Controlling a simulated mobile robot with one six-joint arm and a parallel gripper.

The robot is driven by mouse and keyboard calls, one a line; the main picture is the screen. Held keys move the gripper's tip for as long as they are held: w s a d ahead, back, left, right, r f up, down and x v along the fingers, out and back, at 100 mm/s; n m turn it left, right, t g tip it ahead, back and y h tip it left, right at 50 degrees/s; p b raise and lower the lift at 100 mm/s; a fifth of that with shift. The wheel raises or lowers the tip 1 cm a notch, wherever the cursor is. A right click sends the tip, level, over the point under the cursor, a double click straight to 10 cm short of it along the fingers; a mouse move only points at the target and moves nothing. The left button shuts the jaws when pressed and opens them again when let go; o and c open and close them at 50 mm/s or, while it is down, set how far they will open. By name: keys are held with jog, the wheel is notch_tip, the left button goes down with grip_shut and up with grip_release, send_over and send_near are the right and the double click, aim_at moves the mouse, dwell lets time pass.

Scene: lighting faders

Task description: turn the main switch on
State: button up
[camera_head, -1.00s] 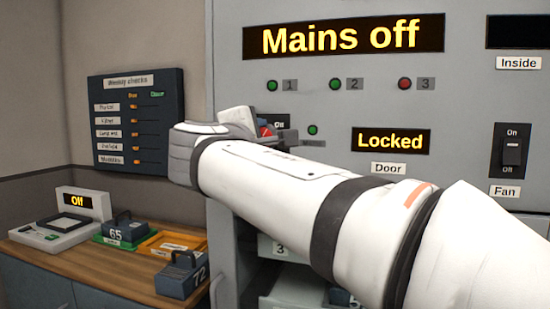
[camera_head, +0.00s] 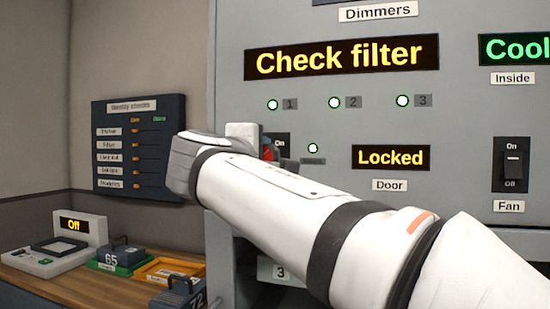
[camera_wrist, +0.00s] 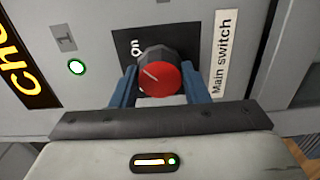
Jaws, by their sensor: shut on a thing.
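The main switch (camera_wrist: 165,76) is a red-faced rotary knob with a dark grip on a black plate, beside a "Main switch" label (camera_wrist: 221,52) in the wrist view. Its pointer line aims toward the "On" mark (camera_wrist: 135,47). My gripper (camera_wrist: 160,88) is shut on the knob, with one blue finger at each side. In the head view my arm hides most of the switch; a bit of red (camera_head: 268,154) shows beside my wrist. The panel display (camera_head: 341,57) reads "Check filter".
Lamps 1, 2 and 3 (camera_head: 402,101) are lit green. The door display (camera_head: 391,157) reads "Locked". A fan switch (camera_head: 512,166) is at right. A wooden counter (camera_head: 100,287) with boxes is at lower left, below a weekly checks board (camera_head: 134,174).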

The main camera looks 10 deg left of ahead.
jog(key=o, duration=1)
jog(key=shift+c, duration=0.2)
jog(key=shift+s, duration=0.1)
jog(key=s, duration=0.7)
jog(key=shift+s+a, duration=0.3)
